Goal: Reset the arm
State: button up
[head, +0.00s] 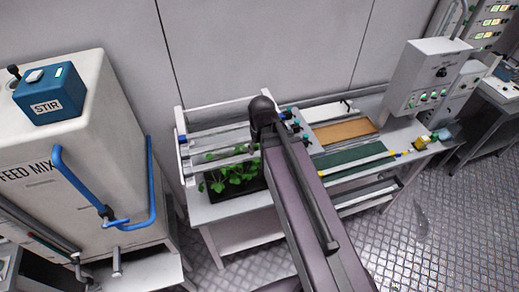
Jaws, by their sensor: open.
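My arm rises from the bottom edge of the head view and reaches up over the white bench. Its dark rounded joint is at the top, above the bench. My gripper does not show in this view. No object is seen held.
A white bench (225,210) stands behind my arm, with a tray of green plants (232,177), a green board (347,161) and a brown board (343,131). A FEED MIX tank (70,165) with blue pipes stands left. A control box (432,75) is at right. Metal floor (425,225) is clear.

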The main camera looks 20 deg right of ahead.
notch_tip(320, 180, down, 17)
jog(key=s+b, duration=0.2)
jog(key=b, duration=1.4)
jog(key=shift+s+a+g+b, duration=0.3)
jog(key=shift+s+a+b, duration=0.05)
jog(key=shift+b, duration=0.05)
jog(key=shift+r, duration=0.15)
jog(key=shift+c, duration=0.7)
